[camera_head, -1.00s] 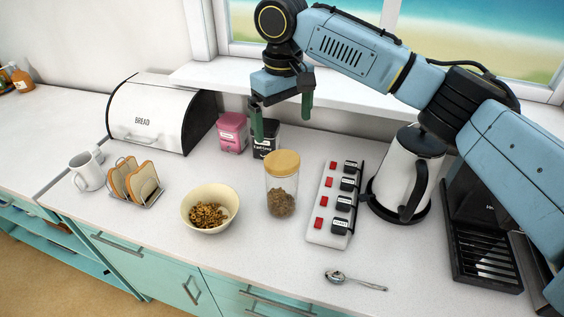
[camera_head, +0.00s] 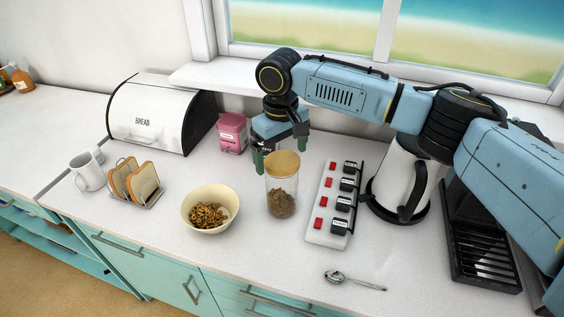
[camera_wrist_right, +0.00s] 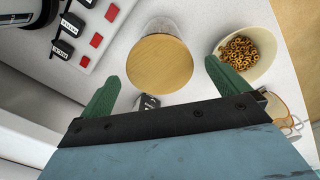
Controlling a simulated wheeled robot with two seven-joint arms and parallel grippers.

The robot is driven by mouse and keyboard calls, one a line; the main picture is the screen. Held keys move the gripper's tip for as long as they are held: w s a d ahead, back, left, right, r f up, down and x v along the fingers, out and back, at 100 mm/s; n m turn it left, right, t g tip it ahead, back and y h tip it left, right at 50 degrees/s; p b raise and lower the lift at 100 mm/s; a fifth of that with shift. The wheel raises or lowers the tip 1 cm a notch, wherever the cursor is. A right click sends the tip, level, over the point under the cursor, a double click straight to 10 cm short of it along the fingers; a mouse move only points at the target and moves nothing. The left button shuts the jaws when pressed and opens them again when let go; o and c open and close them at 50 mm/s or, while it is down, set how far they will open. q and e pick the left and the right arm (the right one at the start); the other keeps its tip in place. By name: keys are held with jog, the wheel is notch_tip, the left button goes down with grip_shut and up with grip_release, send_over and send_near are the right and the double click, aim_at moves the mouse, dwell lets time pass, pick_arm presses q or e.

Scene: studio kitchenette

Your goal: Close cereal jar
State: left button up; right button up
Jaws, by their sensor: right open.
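The cereal jar (camera_head: 281,195) is a clear glass cylinder standing upright on the counter, part filled with brown cereal. Its round wooden lid (camera_head: 283,164) sits on the jar's top; whether it is fully seated I cannot tell. In the right wrist view the lid (camera_wrist_right: 160,64) shows from above with the glass jar (camera_wrist_right: 165,27) beyond it. My right gripper (camera_head: 280,160) is open and empty, just behind the jar at about lid height. Its green fingers (camera_wrist_right: 164,85) spread to either side of the lid, apart from it. My left gripper is not in view.
A cereal bowl (camera_head: 210,209) stands left of the jar, and a white switch strip (camera_head: 330,205) stands right of it. A kettle (camera_head: 403,180) is further right. A pink tin (camera_head: 233,133) and bread bin (camera_head: 160,115) stand behind. A spoon (camera_head: 355,281) lies in front.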

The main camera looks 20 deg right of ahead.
aim_at(282, 160)
jog(key=shift+f, duration=0.55)
jog(key=c, duration=1)
notch_tip(282, 160, up, 10)
jog(key=shift+r, duration=0.1)
jog(key=shift+c, duration=0.2)
